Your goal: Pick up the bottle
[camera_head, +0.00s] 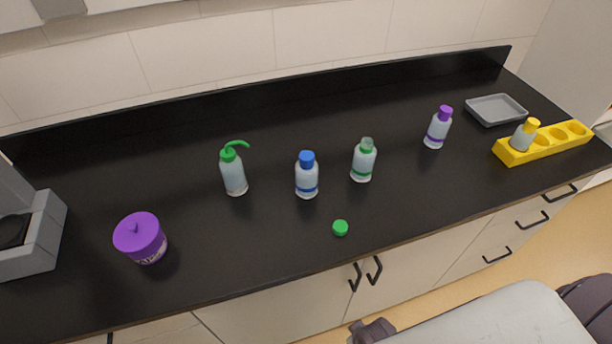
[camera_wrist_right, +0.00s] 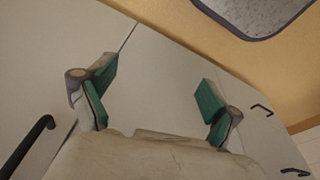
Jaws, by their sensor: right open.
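Several bottles stand upright on the black counter in the head view. One has a blue cap and blue band (camera_head: 307,178), one is open-necked with a green band (camera_head: 363,163), and one has a purple cap and purple band (camera_head: 437,130). A wash bottle with a green spout (camera_head: 233,174) stands left of them. A yellow-capped bottle (camera_head: 522,138) sits in the yellow rack. My right gripper (camera_wrist_right: 158,88) is open and empty in the right wrist view, facing the white cabinet fronts, away from the bottles. My left gripper is not in view.
A green cap (camera_head: 340,228) lies near the front of the counter (camera_head: 240,260). A purple-lidded jar (camera_head: 141,238) and grey equipment (camera_head: 38,236) are at left. The yellow rack (camera_head: 547,146) and grey tray (camera_head: 496,109) are at right. Cabinet handles (camera_head: 365,274) protrude below the counter.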

